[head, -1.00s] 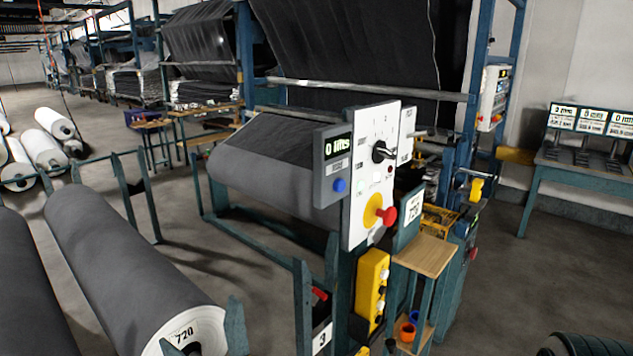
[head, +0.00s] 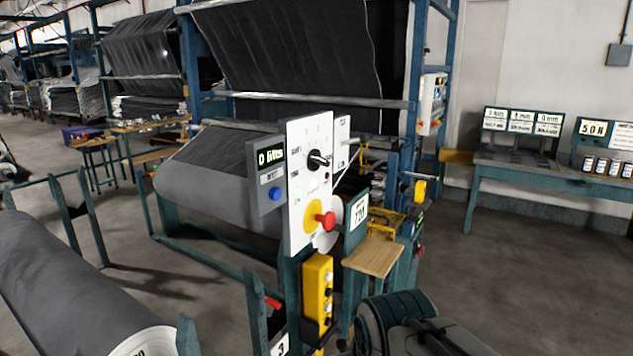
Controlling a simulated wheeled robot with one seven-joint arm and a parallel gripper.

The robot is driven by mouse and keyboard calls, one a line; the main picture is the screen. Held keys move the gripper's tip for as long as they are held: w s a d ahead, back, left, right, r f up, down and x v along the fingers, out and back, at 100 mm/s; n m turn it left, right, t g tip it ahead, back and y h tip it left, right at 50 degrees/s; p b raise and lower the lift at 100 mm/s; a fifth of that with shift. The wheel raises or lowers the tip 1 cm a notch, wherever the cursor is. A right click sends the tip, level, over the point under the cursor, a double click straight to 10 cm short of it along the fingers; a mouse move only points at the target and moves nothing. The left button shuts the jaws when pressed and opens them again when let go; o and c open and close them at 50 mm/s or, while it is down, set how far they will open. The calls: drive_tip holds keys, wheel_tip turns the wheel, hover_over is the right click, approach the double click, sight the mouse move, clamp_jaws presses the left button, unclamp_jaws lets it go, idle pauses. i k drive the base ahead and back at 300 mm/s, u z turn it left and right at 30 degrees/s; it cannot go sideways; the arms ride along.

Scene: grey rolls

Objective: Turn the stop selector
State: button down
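A white control panel (head: 297,225) stands upright on the machine frame in the middle of the head view. A black rotary knob (head: 318,160) with small marks around it sits on its upper part; it looks like the stop selector. The marks are too small to read. A red button (head: 325,220) on a yellow disc is below it. A grey display box (head: 269,178) reading "0" and a blurred word, with a blue button, is fixed to the left. Part of my arm shows at the lower right, well apart from the knob. My gripper's fingers do not show.
A yellow button box (head: 317,290) hangs below the panel. A small wooden shelf (head: 374,256) juts out at its right. A grey roll (head: 80,295) lies at the lower left. A blue-green bench (head: 540,185) stands at the right. The floor before it is clear.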

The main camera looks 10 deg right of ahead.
sight(315, 160)
drive_tip(key=u, duration=0.55)
drive_tip(key=k, duration=1.3)
drive_tip(key=z, duration=0.15)
drive_tip(key=i, duration=0.55)
drive_tip(key=z, duration=0.75)
drive_tip(key=i, duration=0.8)
drive_tip(key=u, duration=0.15)
